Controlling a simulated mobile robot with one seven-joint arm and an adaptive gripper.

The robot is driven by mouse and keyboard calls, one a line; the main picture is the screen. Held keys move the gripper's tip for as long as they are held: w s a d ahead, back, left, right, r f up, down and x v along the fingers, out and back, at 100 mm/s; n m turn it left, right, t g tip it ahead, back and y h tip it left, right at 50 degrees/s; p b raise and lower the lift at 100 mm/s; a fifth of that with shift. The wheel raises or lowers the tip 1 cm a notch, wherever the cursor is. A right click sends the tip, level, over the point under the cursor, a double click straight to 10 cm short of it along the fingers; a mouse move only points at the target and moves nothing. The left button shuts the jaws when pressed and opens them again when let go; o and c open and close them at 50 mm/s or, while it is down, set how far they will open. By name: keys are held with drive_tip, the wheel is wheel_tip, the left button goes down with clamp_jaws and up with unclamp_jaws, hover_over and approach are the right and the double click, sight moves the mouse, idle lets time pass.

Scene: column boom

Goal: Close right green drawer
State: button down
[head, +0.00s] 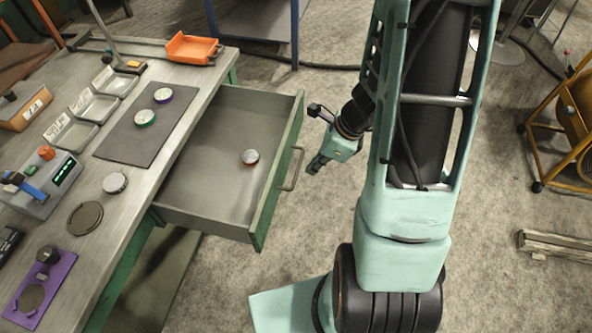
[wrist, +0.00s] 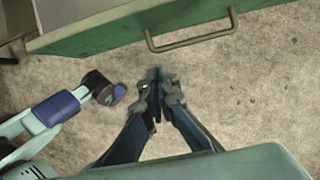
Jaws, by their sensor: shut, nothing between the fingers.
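The green drawer (head: 283,170) stands pulled out from the workbench in the head view, its grey inside showing. The bar handle (head: 293,168) is on the drawer's front face. My gripper (head: 316,165) is shut and empty, just right of the handle and apart from it. In the wrist view the drawer front (wrist: 100,22) and its handle (wrist: 190,38) lie across the top, and my gripper fingertips (wrist: 158,88) are together below the handle with floor behind them.
The workbench (head: 190,75) carries an orange tray (head: 193,48), a dark mat (head: 120,140), several metal dishes and a purple plate (head: 40,290). A yellow-framed machine (head: 570,120) and timber (head: 555,245) are on the right. Bare floor lies beyond the drawer.

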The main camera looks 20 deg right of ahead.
drive_tip(key=w+a+f, duration=0.1)
drive_tip(key=f, duration=0.2)
drive_tip(key=w+a+f+b, duration=0.1)
drive_tip(key=a+f, duration=0.1)
drive_tip(key=w+a+f+b, duration=0.1)
drive_tip(key=a+f, duration=0.1)
drive_tip(key=f, duration=0.1)
drive_tip(key=shift+w+a+f, duration=0.1)
drive_tip(key=shift+a+f, duration=0.1)
drive_tip(key=shift+f, duration=0.1)
drive_tip(key=shift+w+a, duration=0.3)
drive_tip(key=shift+a, duration=0.25)
